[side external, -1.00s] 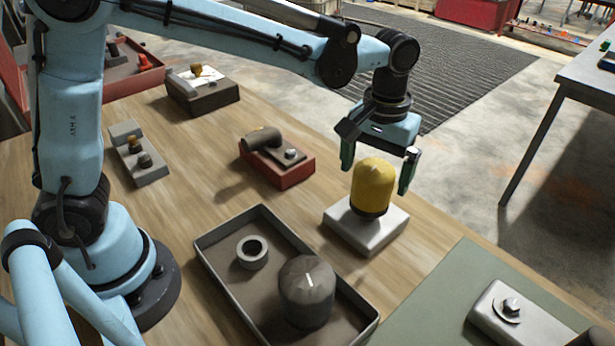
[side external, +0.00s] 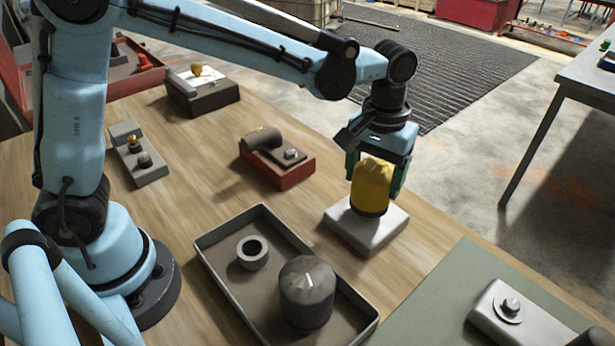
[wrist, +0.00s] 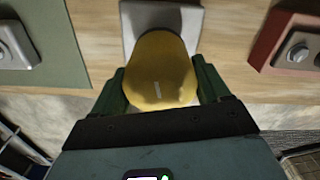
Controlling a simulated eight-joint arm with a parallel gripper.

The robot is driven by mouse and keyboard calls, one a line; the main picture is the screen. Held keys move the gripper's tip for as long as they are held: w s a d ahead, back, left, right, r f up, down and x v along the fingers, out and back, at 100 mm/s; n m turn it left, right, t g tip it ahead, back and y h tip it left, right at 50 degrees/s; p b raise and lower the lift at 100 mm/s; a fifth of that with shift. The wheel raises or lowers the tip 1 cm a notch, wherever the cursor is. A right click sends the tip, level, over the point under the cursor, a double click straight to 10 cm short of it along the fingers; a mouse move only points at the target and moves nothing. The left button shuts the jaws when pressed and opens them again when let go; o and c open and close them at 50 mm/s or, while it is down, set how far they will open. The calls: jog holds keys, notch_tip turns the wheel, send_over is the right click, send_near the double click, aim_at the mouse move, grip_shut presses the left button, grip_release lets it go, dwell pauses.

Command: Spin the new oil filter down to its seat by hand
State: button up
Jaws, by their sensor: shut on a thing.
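The yellow oil filter (side external: 371,188) stands upright on a pale grey block (side external: 348,229) on the wooden bench. It has a dark band at its lower end. My gripper (side external: 376,178) comes from above and is shut on the filter, one green finger on each side. In the wrist view the filter's domed yellow top (wrist: 160,75) shows a pale mark and sits between the fingers (wrist: 160,88). The seat under the filter is hidden, so I cannot tell whether any gap is left there.
A grey tray (side external: 214,270) in front holds a dark faceted cap-shaped part (side external: 307,292) and a grey ring (side external: 252,253). A red block (side external: 280,175) stands behind left. A green mat (side external: 425,300) with a grey fitting (side external: 520,318) lies at front right.

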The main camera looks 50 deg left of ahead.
jog(key=m, duration=0.3)
jog(key=shift+m, duration=0.3)
jog(key=m, duration=0.9)
jog(key=shift+m, duration=0.4)
jog(key=m, duration=0.3)
jog(key=shift+m, duration=0.4)
jog(key=o, duration=1.3)
